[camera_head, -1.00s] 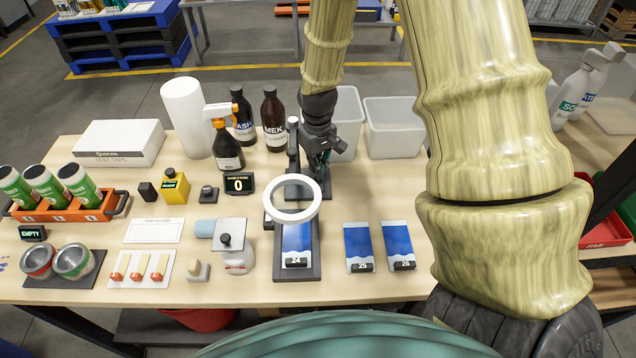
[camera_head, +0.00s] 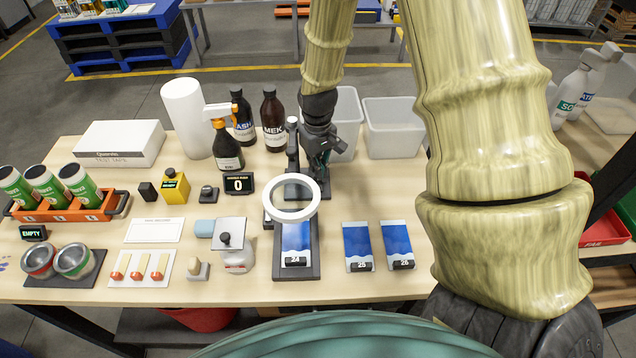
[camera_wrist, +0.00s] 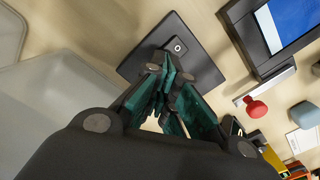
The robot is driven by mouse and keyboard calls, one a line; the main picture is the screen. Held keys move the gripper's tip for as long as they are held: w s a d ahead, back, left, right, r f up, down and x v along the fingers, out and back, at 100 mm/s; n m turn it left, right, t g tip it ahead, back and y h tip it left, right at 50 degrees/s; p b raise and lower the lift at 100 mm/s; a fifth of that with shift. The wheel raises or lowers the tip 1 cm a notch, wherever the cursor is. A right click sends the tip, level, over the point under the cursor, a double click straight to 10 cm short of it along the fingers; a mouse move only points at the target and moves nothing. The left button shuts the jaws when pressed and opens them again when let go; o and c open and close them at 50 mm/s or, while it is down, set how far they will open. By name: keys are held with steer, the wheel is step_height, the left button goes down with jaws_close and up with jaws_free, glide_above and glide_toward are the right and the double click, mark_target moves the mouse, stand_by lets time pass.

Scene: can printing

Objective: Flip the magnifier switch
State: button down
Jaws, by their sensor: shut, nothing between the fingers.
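The magnifier (camera_head: 269,205) has a white ring over a blue-and-white sample card (camera_head: 296,237) marked 24. Its dark base plate (camera_head: 293,190) lies behind the ring, partly hidden by my gripper. In the wrist view the dark plate (camera_wrist: 205,72) carries a small black rocker switch (camera_wrist: 178,46) with a white round mark. My gripper (camera_wrist: 172,72) is shut and empty, pointing down, with its green-lined fingertips over the plate close to the switch. Contact cannot be told. In the head view my gripper (camera_head: 321,168) is just right of the magnifier's post.
Brown bottles (camera_head: 273,120) and a spray bottle (camera_head: 228,150) stand left of my gripper. Grey bins (camera_head: 393,130) stand behind and to the right. A counter display (camera_head: 239,184) reading 0 is to the left. Bare table lies right of the base.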

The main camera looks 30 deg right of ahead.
steer(key=shift+f+b, duration=0.6)
steer(key=shift+f, duration=0.7)
stand_by(1.0)
steer(key=shift+r, duration=0.1)
steer(key=shift+r+p, duration=2.95)
steer(key=shift+r, duration=0.5)
steer(key=shift+f, duration=0.1)
